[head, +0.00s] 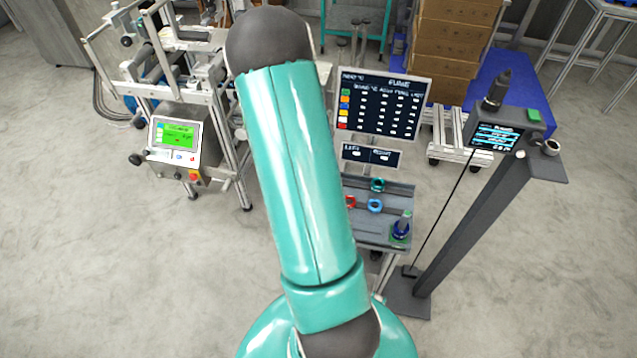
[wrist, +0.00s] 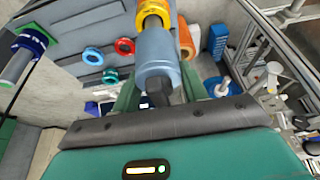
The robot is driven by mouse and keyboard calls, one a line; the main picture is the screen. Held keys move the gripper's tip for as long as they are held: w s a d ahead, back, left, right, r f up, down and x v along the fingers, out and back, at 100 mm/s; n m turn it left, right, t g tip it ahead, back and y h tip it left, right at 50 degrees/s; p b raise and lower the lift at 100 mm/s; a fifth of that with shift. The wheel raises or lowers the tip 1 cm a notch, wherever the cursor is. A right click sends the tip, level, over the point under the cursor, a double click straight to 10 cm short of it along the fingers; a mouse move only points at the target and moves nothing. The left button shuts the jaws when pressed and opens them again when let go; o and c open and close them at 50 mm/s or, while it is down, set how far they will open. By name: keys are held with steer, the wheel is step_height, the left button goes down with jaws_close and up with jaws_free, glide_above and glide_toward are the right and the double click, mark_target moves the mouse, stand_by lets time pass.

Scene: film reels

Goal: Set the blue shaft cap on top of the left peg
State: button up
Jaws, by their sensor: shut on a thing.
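The blue shaft cap (wrist: 158,58) is a pale blue cylinder with a dark knob, in the upper middle of the wrist view. My gripper (wrist: 160,95) is shut on it at the knob end. Just past the cap a peg with a yellow ring (wrist: 154,13) shows at the top edge. The cap's far end lines up with this peg; I cannot tell whether they touch. Another peg with blue and green rings (wrist: 24,52) stands at far left there; it shows in the head view (head: 402,228) at the table's right front. My arm hides the gripper and cap in the head view.
Red (head: 350,202), blue (head: 375,206) and teal (head: 377,185) rings lie on the grey table (head: 385,240). A display board (head: 383,104) stands behind it. A dark post with a screen (head: 497,137) stands to the right, and a machine frame with a green screen (head: 177,136) to the left.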

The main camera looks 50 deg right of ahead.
steer(key=shift+f, duration=1.5)
stand_by(0.4)
steer(key=shift+f, duration=0.35)
steer(key=shift+f, duration=0.1)
steer(key=o, duration=1.2)
steer(key=v, duration=1.3)
steer(key=shift+a+r, duration=0.2)
steer(key=shift+r, duration=0.15)
